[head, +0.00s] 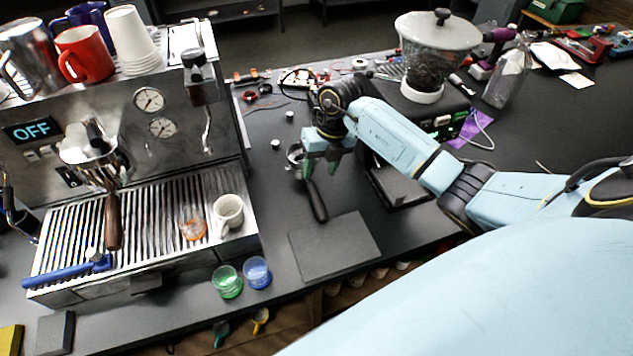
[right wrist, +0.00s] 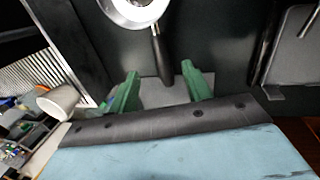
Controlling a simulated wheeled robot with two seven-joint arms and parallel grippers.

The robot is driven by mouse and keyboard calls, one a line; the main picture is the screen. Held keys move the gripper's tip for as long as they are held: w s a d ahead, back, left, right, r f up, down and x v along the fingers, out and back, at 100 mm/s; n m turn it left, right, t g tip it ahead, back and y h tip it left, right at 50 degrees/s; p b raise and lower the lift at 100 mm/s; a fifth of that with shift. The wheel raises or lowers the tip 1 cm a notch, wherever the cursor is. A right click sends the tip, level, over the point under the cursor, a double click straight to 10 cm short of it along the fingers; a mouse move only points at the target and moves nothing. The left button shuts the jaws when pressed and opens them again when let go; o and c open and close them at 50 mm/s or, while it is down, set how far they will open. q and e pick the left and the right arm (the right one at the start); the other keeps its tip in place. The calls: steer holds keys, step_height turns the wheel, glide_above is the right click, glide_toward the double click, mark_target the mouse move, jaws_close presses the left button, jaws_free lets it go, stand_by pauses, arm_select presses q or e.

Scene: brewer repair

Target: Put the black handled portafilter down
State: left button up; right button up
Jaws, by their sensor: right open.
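The black handled portafilter lies on the dark counter right of the espresso machine. Its handle (head: 317,203) points toward the grey mat (head: 335,246), and its metal head (head: 294,154) is partly hidden behind my gripper. My right gripper (head: 322,172) is above it with green fingers apart. In the right wrist view, the handle (right wrist: 163,58) ends near the space between the open fingertips (right wrist: 160,72), with no finger visibly touching it. The round metal head (right wrist: 133,10) is cut by the top edge. My left gripper is not in view.
The espresso machine (head: 160,130) holds another portafilter with a brown handle (head: 113,222). A white cup (head: 229,211) stands on its drip tray. Green (head: 227,284) and blue (head: 257,274) cups stand near the front edge. A grinder (head: 428,60) is behind my right arm.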

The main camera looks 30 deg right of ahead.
steer(key=shift+s+d+r, duration=0.1)
steer(key=shift+d+r, duration=0.1)
steer(key=shift+r, duration=0.95)
steer(key=shift+s+d+r, duration=0.1)
steer(key=shift+d+r, duration=0.1)
steer(key=shift+r, duration=0.95)
